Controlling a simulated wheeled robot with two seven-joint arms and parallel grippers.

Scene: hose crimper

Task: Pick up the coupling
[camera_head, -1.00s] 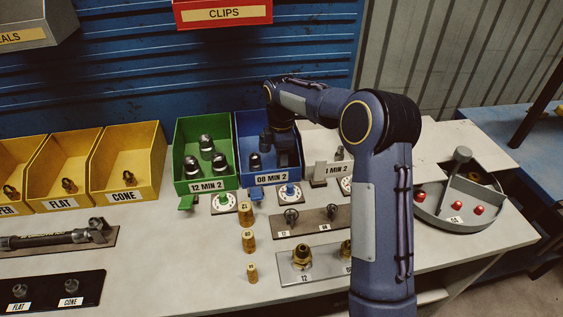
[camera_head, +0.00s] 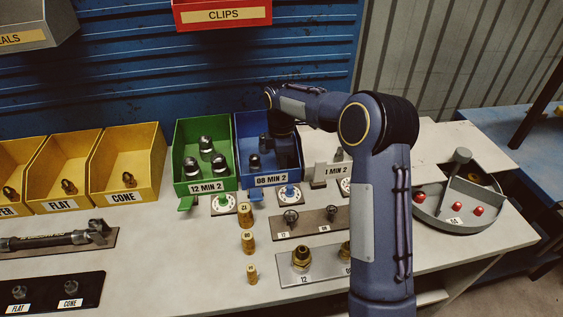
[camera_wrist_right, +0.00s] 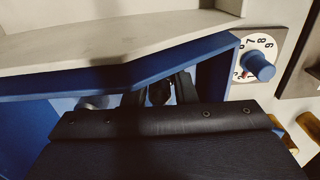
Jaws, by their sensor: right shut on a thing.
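Another coupling (camera_head: 254,162) lies near the bin's left front and shows as a grey shape in the right wrist view (camera_wrist_right: 92,102). My left gripper is not in view.
A green bin (camera_head: 207,187) with several couplings stands against the blue bin's left side. Dials (camera_head: 289,192), brass pieces (camera_head: 247,240) and fitting plates (camera_head: 308,221) stand in front.

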